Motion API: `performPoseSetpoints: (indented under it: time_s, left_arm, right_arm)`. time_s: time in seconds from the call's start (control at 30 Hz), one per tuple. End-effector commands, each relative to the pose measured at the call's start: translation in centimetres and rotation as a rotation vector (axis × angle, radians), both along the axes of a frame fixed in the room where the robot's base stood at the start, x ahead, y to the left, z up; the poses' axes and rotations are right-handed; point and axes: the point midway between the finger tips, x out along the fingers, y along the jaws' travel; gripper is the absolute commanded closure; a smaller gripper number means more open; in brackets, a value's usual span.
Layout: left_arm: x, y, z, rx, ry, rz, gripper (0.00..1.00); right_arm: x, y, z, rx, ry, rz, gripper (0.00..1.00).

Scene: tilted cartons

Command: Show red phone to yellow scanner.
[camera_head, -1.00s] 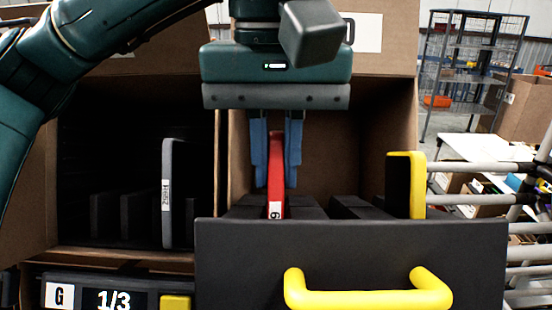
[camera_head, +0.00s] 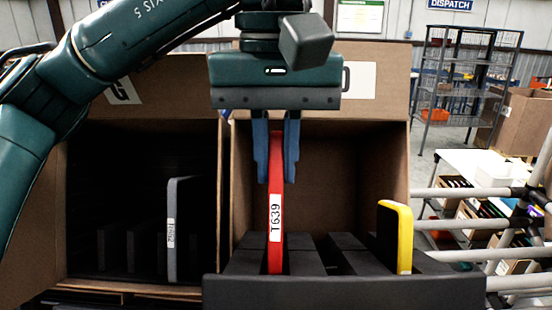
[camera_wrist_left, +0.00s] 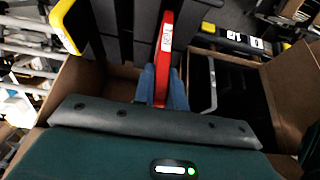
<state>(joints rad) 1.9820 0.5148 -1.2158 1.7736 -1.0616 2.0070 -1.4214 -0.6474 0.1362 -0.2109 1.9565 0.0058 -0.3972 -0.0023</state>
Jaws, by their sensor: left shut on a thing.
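My left gripper (camera_head: 276,181) is shut on the upper part of the red phone (camera_head: 275,257), its blue fingers on either side. The phone hangs upright, with a white label reading T639 facing me. Its lower end is among the dark slot dividers of the right carton; I cannot tell if it is clear of them. The red phone also shows between the fingers in the left wrist view (camera_wrist_left: 162,75). I cannot make out a yellow scanner in these frames. My right gripper is not in view.
A yellow-edged phone (camera_head: 404,240) stands at the right of the same carton (camera_head: 335,165). A grey-edged phone (camera_head: 172,230) stands in the left carton. The dark front panel (camera_head: 340,292) borders the slots. Metal rails (camera_head: 470,222) lie to the right.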

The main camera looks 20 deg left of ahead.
Motion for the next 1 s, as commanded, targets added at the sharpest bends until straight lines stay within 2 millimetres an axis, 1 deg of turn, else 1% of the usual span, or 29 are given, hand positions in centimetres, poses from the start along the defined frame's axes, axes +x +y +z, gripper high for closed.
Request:
performPoseSetpoints:
  time_s: [0.03,0.1,0.4,0.87,0.93,1.0]
  left_arm:
    - [0.2,0.0,0.6,-0.001,0.001,0.001,1.0]
    - [0.3,0.1,0.7,-0.001,-0.001,0.002,1.0]
    - [1.1,0.3,2.2,0.0,-0.001,0.002,1.0]
    - [1.3,0.4,2.8,0.0,-0.001,0.0,1.0]
    - [1.3,0.3,3.4,0.003,0.0,0.0,1.0]
    - [1.3,0.3,4.5,0.007,0.0,-0.001,1.0]
  right_arm:
    - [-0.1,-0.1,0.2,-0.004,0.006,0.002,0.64]
    - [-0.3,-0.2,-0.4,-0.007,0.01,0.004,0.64]
    - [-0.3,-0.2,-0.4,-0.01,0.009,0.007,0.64]
    - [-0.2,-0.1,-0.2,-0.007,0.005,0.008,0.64]
    - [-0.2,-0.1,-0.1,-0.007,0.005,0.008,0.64]
    - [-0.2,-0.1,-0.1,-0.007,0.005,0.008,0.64]
